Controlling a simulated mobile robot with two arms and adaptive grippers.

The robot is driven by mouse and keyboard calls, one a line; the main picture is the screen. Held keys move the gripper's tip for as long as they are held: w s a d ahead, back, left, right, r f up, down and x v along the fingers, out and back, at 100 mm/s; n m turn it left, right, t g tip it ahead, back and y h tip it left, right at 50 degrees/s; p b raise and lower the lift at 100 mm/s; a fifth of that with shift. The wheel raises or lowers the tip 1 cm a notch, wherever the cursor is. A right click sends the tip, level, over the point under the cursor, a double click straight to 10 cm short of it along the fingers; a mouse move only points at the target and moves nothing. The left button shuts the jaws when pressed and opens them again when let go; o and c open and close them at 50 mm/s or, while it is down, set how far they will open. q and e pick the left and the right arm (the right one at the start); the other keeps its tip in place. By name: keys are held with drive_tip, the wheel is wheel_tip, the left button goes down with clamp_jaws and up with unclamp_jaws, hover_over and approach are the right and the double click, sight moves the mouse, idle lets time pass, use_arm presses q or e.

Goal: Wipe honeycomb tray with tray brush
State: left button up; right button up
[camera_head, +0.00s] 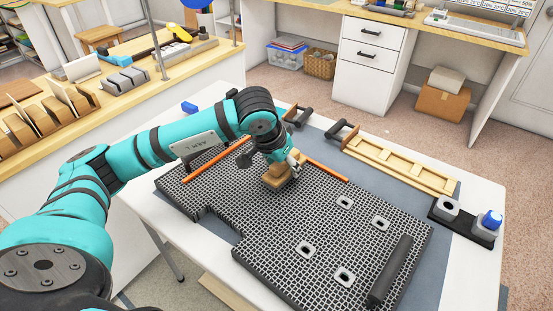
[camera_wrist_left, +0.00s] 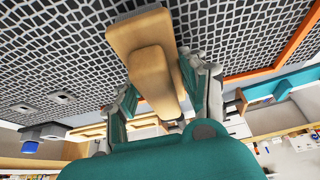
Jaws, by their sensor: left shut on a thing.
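The honeycomb tray (camera_head: 270,240) is a dark grid panel lying on the white table; its grid also fills the upper part of the left wrist view (camera_wrist_left: 60,60). My left gripper (camera_head: 290,162) is over the tray's far part and is shut on a tan wooden brush (camera_head: 275,180). In the left wrist view the brush (camera_wrist_left: 142,32) sits between the two fingers, its block against or very close to the grid. My right gripper is not in view.
Two orange strips (camera_head: 327,171) lie along the tray's far side. Several small metal pieces (camera_head: 345,202) and a dark roller-like bar (camera_head: 391,270) rest on the tray. A wooden frame (camera_head: 400,165) and a black holder with a blue-capped item (camera_head: 491,220) stand at the right.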

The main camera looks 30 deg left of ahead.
use_arm(q)
drive_tip(key=shift+s+d+b, duration=0.15)
drive_tip(key=shift+s+d, duration=0.1)
drive_tip(key=shift+d, duration=1.15)
drive_tip(key=shift+s+d+b, duration=0.1)
drive_tip(key=shift+s+d, duration=0.2)
drive_tip(key=shift+d, duration=1.1)
drive_tip(key=shift+s+d+b, duration=0.15)
drive_tip(key=shift+s+d, duration=0.1)
drive_tip(key=shift+d, duration=1.15)
drive_tip(key=shift+a+f, duration=0.1)
